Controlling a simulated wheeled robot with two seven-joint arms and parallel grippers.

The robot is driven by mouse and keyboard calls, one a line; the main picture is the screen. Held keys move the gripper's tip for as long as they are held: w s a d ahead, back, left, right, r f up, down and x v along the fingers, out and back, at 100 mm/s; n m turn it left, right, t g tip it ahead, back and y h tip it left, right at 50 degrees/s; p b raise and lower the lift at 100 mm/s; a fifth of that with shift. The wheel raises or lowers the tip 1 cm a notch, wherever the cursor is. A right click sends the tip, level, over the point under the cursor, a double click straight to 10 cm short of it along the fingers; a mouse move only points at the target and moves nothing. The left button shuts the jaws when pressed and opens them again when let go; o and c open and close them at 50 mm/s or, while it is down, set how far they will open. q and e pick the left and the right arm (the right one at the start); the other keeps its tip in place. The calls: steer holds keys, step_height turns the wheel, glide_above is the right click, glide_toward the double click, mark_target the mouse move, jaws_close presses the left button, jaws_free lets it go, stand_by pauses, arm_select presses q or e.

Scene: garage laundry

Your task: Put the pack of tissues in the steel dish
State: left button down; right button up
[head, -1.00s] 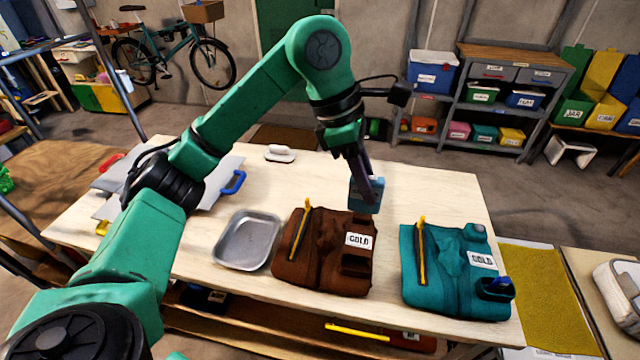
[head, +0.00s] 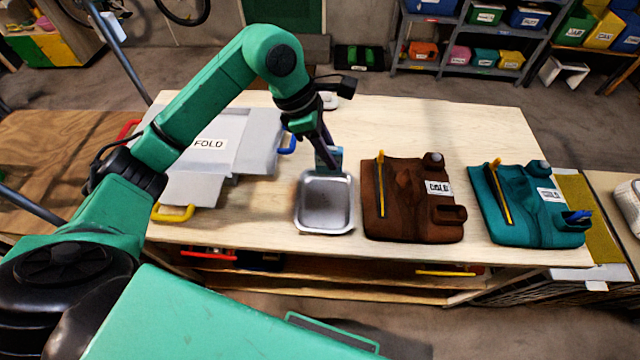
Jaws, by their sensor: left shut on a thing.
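The steel dish (head: 325,222) is a shallow grey metal tray on the light wooden table, left of the brown garment. My left gripper (head: 325,152) is shut on the pack of tissues (head: 334,155), a small blue-teal pack. It holds the pack at the dish's far edge in the picture; the pack's height above the rim is hard to tell. The fingers and the arm hide part of the pack. My right gripper is not in view.
A brown folded garment (head: 400,215) and a teal one (head: 525,225) lie right of the dish. A grey folding board (head: 235,150) marked FOLD lies to the left. A white-handled object (head: 328,100) stands behind the gripper. The table's back right (head: 450,125) is clear.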

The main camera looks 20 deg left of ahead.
mark_target(327, 170)
arm_select(q)
step_height(327, 170, down, 6)
steer(key=shift+s+a+r+p, duration=0.1)
steer(key=shift+a+r+p, duration=0.1)
steer(key=shift+p, duration=0.5)
step_height(327, 170, down, 8)
steer(key=shift+r+p, duration=0.2)
steer(key=shift+p, duration=0.65)
steer(key=shift+a+f, duration=0.1)
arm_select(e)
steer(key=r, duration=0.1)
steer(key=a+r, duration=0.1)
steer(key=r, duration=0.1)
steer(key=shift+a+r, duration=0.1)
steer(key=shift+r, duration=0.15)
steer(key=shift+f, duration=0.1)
arm_select(q)
steer(key=shift+f+b, duration=0.2)
steer(key=shift+b, duration=0.2)
steer(key=c, duration=0.7)
jaws_free()
steer(key=shift+r, duration=0.1)
steer(key=shift+o, duration=0.2)
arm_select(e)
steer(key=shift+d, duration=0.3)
